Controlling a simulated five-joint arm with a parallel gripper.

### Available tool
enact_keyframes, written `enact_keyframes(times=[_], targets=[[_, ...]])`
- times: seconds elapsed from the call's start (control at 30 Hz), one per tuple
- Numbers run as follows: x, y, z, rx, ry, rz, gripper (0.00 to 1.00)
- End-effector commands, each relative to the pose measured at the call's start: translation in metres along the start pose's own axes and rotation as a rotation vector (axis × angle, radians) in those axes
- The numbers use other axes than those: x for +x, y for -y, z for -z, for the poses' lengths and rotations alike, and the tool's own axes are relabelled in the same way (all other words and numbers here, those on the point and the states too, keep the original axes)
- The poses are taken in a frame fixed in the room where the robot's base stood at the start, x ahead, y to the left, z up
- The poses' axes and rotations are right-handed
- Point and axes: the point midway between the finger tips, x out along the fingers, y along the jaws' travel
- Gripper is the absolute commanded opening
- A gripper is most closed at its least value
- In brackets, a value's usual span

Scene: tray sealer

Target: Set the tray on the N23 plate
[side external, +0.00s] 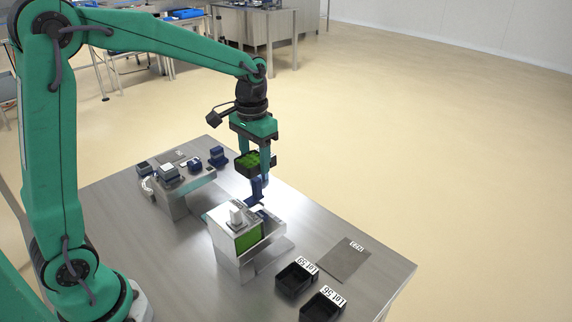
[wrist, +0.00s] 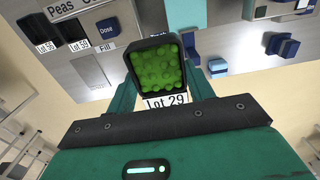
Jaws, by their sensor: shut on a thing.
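A black tray filled with green peas (side external: 249,164) hangs in my gripper (side external: 256,158), above the table. In the wrist view the tray (wrist: 157,68) shows its open top, with a "Lot 29" label on its near edge. My fingers are shut on it from both sides. A station with blue and grey blocks (side external: 180,178) stands at the back left.
A metal dispenser with a green window (side external: 246,240) stands below and in front of the held tray. Two empty black trays with lot labels, one at the dispenser's right (side external: 296,279) and one nearer (side external: 322,306), sit on the steel table (side external: 190,260).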

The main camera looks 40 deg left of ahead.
Motion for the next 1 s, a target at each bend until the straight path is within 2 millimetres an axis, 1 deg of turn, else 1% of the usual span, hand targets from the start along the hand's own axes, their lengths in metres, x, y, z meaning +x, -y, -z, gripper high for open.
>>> enact_keyframes(times=[0.03,0.17,0.2,0.33,0.4,0.5,0.6,0.8,0.97,1.0], targets=[[0.000,-0.015,0.009,0.008,0.000,0.000,0.29],[-0.001,-0.052,0.026,0.008,0.000,0.000,0.29],[0.000,-0.064,0.030,0.009,0.001,0.000,0.29],[0.000,-0.104,0.042,0.008,-0.001,0.000,0.29],[0.000,-0.126,0.047,0.008,0.000,0.000,0.29],[0.001,-0.154,0.051,0.007,-0.001,0.000,0.29],[0.002,-0.177,0.053,0.004,0.000,0.000,0.29],[0.004,-0.213,0.054,0.003,-0.001,0.000,0.29],[0.005,-0.238,0.052,0.003,-0.001,0.000,0.29],[0.015,-0.235,0.052,-0.001,0.003,0.002,0.29]])
